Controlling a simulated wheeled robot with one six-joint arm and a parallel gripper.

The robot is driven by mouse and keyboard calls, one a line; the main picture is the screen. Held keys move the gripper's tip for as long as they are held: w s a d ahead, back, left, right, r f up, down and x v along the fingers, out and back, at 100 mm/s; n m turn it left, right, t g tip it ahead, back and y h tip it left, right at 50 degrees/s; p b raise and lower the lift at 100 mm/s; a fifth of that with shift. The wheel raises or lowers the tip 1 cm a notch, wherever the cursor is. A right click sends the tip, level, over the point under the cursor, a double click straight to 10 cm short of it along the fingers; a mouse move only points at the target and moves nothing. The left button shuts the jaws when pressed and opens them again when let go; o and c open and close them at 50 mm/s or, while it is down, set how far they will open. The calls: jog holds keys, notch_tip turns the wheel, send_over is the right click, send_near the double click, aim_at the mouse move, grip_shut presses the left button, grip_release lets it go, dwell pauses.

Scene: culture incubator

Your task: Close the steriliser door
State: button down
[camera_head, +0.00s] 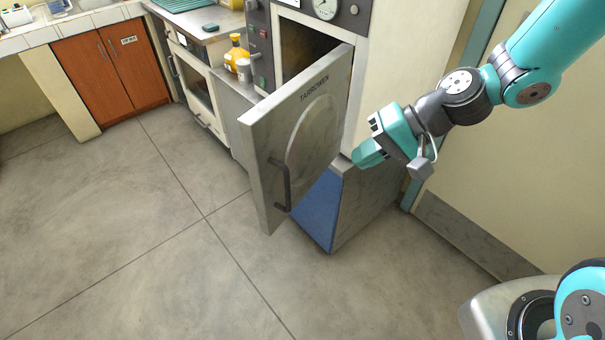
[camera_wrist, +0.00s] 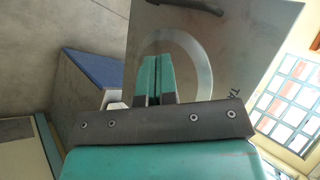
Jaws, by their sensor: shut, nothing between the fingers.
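The steriliser door (camera_head: 297,135) is a grey metal panel with a round embossed disc and lettering. It stands open, swung out from the steriliser (camera_head: 400,60), whose dark opening shows behind it. A dark bar handle (camera_head: 281,186) sits near the door's free edge. My gripper (camera_head: 361,157) is to the right of the door, with its fingers together and empty. In the wrist view the door (camera_wrist: 222,62) lies beyond my fingertips (camera_wrist: 154,60), which overlap the ring on it. The handle (camera_wrist: 190,5) is at the top there. I cannot tell whether the fingers touch the door.
A blue-fronted base (camera_head: 318,207) stands below the steriliser. A bench with a yellow bottle (camera_head: 237,53) and a white-fronted oven (camera_head: 196,85) are to the left. An orange cabinet (camera_head: 110,70) is further back. The floor (camera_head: 130,220) before the door is clear.

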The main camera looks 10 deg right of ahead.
jog(key=s+a+r+p+x, duration=0.1)
jog(key=a+r+p+x, duration=0.1)
jog(key=x, duration=1)
jog(key=shift+w+p, duration=0.35)
jog(key=shift+w, duration=0.05)
jog(key=shift+f, duration=0.1)
